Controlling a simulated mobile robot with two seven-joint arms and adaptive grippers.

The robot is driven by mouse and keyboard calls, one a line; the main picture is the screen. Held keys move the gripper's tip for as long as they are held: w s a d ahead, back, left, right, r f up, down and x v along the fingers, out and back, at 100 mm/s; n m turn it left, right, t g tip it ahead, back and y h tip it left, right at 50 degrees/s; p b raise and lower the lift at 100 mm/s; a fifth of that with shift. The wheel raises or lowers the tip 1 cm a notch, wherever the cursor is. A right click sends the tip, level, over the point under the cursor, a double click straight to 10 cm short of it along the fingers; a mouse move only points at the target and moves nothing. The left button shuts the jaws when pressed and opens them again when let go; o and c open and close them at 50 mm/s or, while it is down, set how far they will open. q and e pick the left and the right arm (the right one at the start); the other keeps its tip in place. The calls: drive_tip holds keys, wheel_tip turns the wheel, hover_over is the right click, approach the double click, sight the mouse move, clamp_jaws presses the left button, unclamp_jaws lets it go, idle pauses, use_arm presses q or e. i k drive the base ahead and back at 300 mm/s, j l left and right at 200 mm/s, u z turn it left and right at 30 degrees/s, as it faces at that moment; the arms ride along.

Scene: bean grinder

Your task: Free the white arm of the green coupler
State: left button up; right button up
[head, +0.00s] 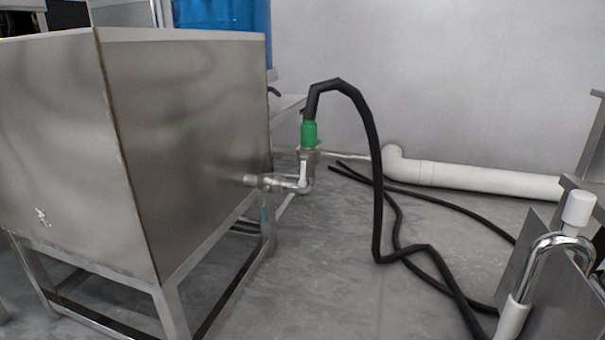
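The green coupler (309,134) stands upright at the end of a metal pipe fitting on the right side of a steel tank. A black hose (368,130) comes out of its top, arches over and drops to the floor. A small white arm (303,172) shows just below the coupler, beside the metal elbow. How the arm meets the coupler is too small to tell. The metal pipe (265,181) runs left from the elbow to the tank wall. Neither of my grippers is in view, and nothing is seen touching the coupler or the arm.
The steel tank (185,130) on a metal frame (172,312) fills the left. A blue container (222,16) stands behind it. A white pipe (470,177) runs along the wall. A chrome bent tube with white ends (541,250) stands at lower right.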

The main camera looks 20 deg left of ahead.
sight(302, 183)
drive_tip(key=j+z, duration=0.5)
drive_tip(key=k+j+z, duration=0.1)
drive_tip(key=j+z, duration=0.2)
drive_tip(key=z, duration=0.2)
drive_tip(key=j+u, duration=0.1)
drive_tip(key=u, duration=0.35)
drive_tip(key=i+u, duration=0.1)
drive_tip(key=u, duration=0.3)
drive_tip(key=j+u, duration=0.1)
drive_tip(key=u, duration=0.35)
drive_tip(key=i+u, duration=0.1)
drive_tip(key=u, duration=0.35)
drive_tip(key=i+u, duration=0.1)
drive_tip(key=u, duration=0.75)
drive_tip(key=i, duration=0.05)
